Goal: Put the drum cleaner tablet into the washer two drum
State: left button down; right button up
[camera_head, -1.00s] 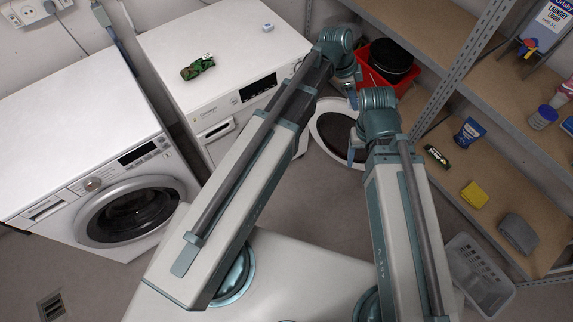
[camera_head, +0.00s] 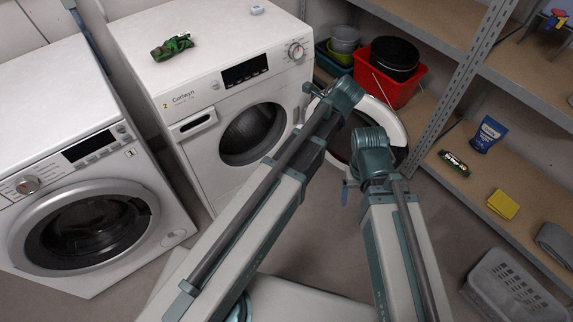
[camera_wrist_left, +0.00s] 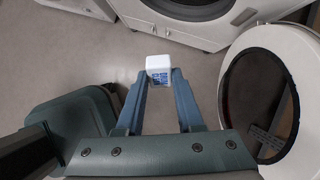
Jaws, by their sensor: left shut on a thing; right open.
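The drum cleaner tablet (camera_wrist_left: 158,66), a small white block with a blue label, is between the fingertips of my left gripper (camera_wrist_left: 159,78), which is shut on it. Washer two (camera_head: 205,97) has a dark round drum opening (camera_head: 253,133); its round door (camera_head: 398,128) stands open to the right. In the left wrist view, the drum opening's lower rim (camera_wrist_left: 190,10) is at the top, ahead of the tablet, and the open door (camera_wrist_left: 228,80) is at the right. The tablet is outside the drum. My right gripper (camera_head: 346,191) hangs near the door, open, its fingers small and partly hidden.
Another washer (camera_head: 80,145) with a shut door stands at the left. A green crumpled item (camera_head: 172,46) and a small white-blue block (camera_head: 257,9) lie on washer two. A red bin (camera_head: 400,86) and shelving (camera_head: 455,165) are at the right. A grey basket (camera_head: 510,290) is on the floor.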

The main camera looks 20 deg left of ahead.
pick_arm(q)
jog(key=a+f+m+t+y+b, duration=0.4)
jog(key=f+b, duration=0.7)
jog(key=b, duration=0.9)
jog(key=shift+s+a+f+t+y, duration=0.35)
jog(key=shift+a+t+y, duration=0.35)
jog(key=shift+a+t, duration=0.4)
pick_arm(e)
notch_tip(320, 180, down, 23)
jog(key=shift+r, duration=0.15)
pick_arm(q)
jog(key=shift+w+d, duration=0.1)
